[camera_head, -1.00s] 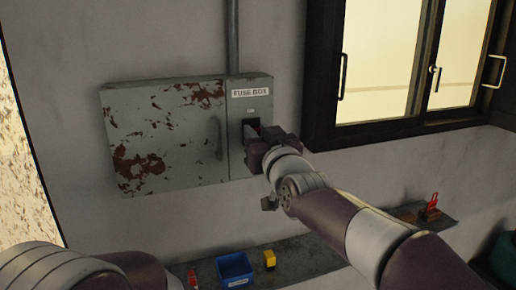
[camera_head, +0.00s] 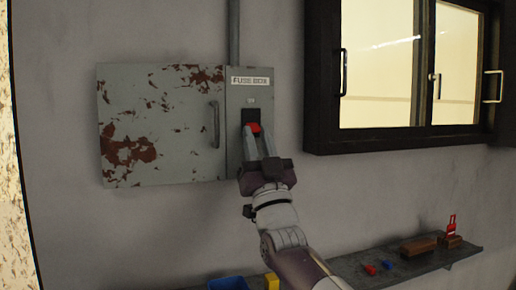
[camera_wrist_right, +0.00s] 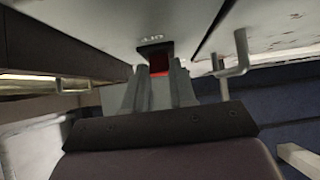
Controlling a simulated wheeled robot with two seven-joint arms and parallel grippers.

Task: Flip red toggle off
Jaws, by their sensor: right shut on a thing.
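The red toggle (camera_head: 254,128) sits in a dark recess on the right panel of the grey fuse box (camera_head: 236,100). My right gripper (camera_head: 260,146) is in front of the panel, reaching up from below, with its fingertips at the toggle. In the right wrist view the gripper (camera_wrist_right: 160,88) is shut on the red toggle (camera_wrist_right: 159,64), which shows between and beyond the fingertips. The finger pads hide part of the toggle, so its exact position is hard to tell. My left gripper is out of view.
The rusty fuse box door (camera_head: 160,125) is closed, with a handle (camera_head: 215,124) near its right edge. A dark-framed window (camera_head: 320,75) is at the right. A shelf (camera_head: 400,266) below holds a blue bin (camera_head: 228,284), a yellow block (camera_head: 271,281) and small red and blue items.

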